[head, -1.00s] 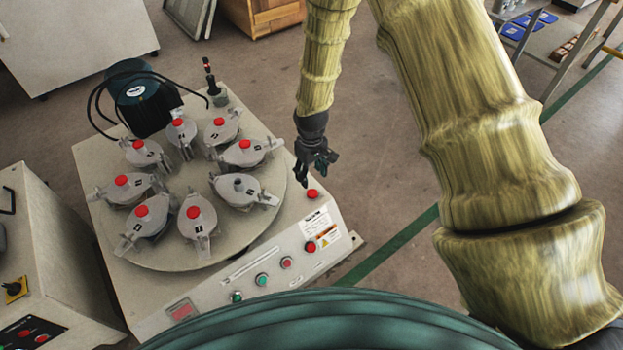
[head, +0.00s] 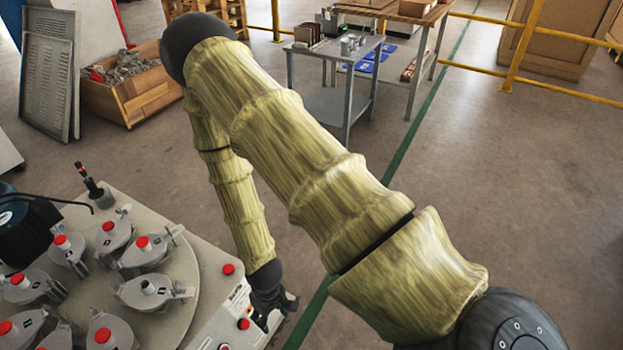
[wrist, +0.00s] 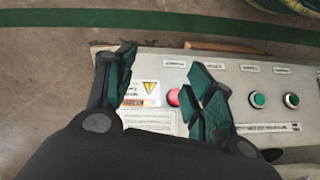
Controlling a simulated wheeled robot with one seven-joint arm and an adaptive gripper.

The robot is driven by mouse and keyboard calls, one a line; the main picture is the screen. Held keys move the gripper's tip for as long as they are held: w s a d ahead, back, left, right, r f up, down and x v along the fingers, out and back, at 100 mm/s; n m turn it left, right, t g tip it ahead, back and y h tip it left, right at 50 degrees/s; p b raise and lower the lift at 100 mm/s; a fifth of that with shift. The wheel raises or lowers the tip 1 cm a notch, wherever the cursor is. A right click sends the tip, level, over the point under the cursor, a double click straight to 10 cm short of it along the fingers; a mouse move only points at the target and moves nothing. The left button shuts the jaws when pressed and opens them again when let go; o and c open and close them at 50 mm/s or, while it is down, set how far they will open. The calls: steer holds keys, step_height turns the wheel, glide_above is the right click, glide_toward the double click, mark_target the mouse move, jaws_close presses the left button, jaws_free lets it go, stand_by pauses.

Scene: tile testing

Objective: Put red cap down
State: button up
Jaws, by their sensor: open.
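A loose red cap (head: 228,269) sits on the flat top of the testing machine (head: 212,290), near its right corner. My gripper (head: 278,308) is open and empty, to the right of and below that cap in the head view, by the machine's right edge. In the wrist view my gripper's spread fingers (wrist: 164,65) hang over the front panel, with a red button (wrist: 173,97) showing between them. Several pots on the round plate (head: 185,303) carry red caps, such as one pot (head: 138,257). One pot (head: 138,298) shows a bare grey knob.
A red button (head: 243,323) is on the panel close to my gripper. A dark motor (head: 20,232) stands at the left. A grey cart (head: 333,105), a wooden crate (head: 130,95) and a yellow rail (head: 524,45) stand behind. Floor at the right is clear.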

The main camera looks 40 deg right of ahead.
steer(key=s+d+f+m, duration=0.1)
steer(key=s+d, duration=0.1)
steer(key=s, duration=1.3)
steer(key=shift+s+f+m, duration=0.2)
steer(key=shift+s+m, duration=0.2)
step_height(320, 180, up, 26)
steer(key=p, duration=2.6)
